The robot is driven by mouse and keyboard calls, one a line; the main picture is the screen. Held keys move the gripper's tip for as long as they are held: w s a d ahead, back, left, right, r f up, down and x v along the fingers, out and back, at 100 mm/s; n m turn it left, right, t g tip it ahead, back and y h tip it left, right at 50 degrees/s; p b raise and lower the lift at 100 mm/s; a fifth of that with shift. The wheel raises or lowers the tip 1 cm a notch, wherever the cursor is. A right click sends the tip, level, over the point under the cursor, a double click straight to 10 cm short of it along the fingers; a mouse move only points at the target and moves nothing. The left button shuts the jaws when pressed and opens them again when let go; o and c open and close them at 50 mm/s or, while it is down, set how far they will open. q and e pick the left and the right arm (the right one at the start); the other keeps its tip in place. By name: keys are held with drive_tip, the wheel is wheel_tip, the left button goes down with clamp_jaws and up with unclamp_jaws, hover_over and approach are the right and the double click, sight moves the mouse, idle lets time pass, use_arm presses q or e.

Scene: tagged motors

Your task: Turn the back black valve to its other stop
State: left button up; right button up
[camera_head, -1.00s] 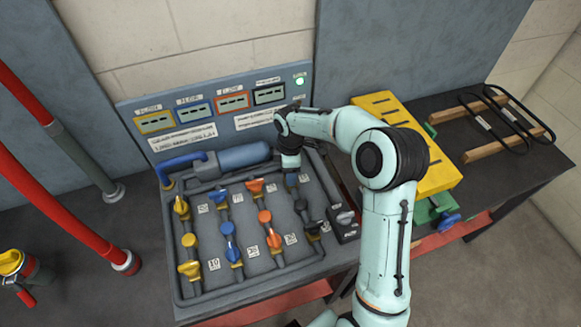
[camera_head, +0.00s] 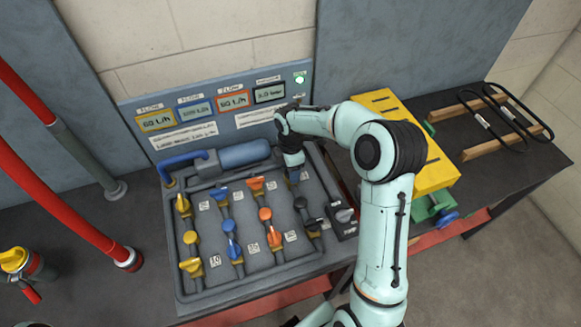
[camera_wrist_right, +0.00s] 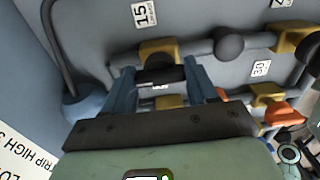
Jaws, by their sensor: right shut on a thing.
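The back black valve is mostly hidden under my right gripper (camera_head: 293,176) in the head view. In the right wrist view its dark handle (camera_wrist_right: 163,76) lies crosswise between the two blue-grey fingers of my right gripper (camera_wrist_right: 161,88), in front of a brass valve body (camera_wrist_right: 158,50). The right gripper is shut on this handle. The handle's exact angle against its stops cannot be told. My left gripper is not in view.
Yellow (camera_head: 182,204), blue (camera_head: 222,193) and orange (camera_head: 256,184) valves stand in columns to the left. The front black valve (camera_head: 312,225) is close by. A display panel (camera_head: 220,110) rises behind. A yellow block (camera_head: 430,160) stands right of the arm.

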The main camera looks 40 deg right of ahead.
drive_tip(key=o, duration=1.1)
drive_tip(key=shift+c, duration=0.2)
drive_tip(key=shift+r, duration=0.15)
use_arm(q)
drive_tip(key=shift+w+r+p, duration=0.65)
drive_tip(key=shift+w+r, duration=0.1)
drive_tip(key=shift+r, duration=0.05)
use_arm(e)
wheel_tip(320, 180, up, 13)
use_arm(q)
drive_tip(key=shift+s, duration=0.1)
